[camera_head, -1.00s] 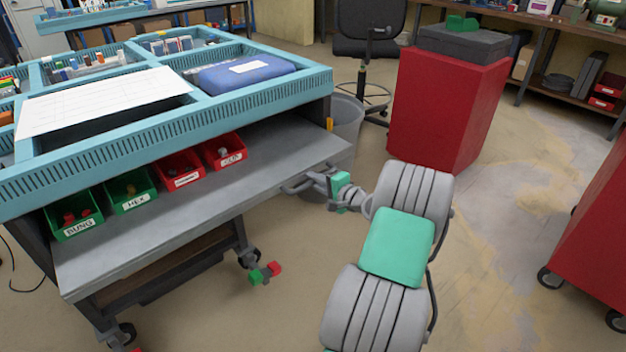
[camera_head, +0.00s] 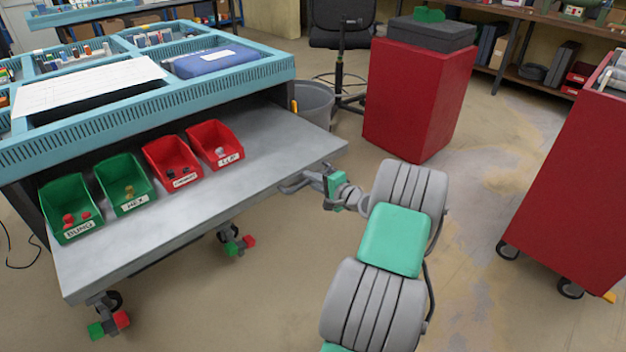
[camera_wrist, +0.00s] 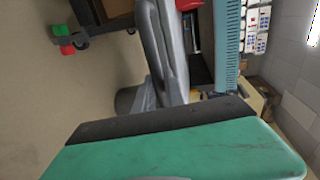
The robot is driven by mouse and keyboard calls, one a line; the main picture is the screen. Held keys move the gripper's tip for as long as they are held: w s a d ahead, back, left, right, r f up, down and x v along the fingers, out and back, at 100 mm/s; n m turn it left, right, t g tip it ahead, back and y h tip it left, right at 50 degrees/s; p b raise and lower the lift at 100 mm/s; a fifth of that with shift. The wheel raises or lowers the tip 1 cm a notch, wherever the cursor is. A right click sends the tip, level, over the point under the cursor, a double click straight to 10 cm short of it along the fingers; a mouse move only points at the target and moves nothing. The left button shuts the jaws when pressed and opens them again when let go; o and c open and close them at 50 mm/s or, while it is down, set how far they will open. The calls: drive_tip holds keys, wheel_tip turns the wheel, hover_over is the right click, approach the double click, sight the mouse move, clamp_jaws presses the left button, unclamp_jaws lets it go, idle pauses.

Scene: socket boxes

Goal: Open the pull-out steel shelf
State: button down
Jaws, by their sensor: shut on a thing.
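The pull-out steel shelf (camera_head: 215,215) is a grey plate under the blue-topped workbench, and it sticks out well past the bench's front. Its handle (camera_head: 292,186) is on the right part of its front edge. My gripper (camera_head: 308,178) is at that handle and shut on it; the fingertips are small and partly hidden in the head view. In the wrist view the shelf's grey edge (camera_wrist: 172,50) runs up from my gripper's green and black body, which hides the fingers.
Two green bins (camera_head: 125,184) and two red bins (camera_head: 215,146) stand on the shelf. A red cabinet (camera_head: 415,100) and a grey waste bin (camera_head: 315,101) stand behind. Another red cart (camera_head: 570,160) is at the right. Floor around my arm is clear.

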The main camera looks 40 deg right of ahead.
drive_tip(key=shift+s+d, duration=0.1)
drive_tip(key=shift+d, duration=0.05)
drive_tip(key=c, duration=1.6)
unclamp_jaws()
drive_tip(key=shift+o, duration=1)
drive_tip(key=p+v, duration=0.1)
drive_tip(key=v, duration=0.6)
drive_tip(key=shift+s+p, duration=0.3)
drive_tip(key=shift+s, duration=0.1)
drive_tip(key=shift+r, duration=0.1)
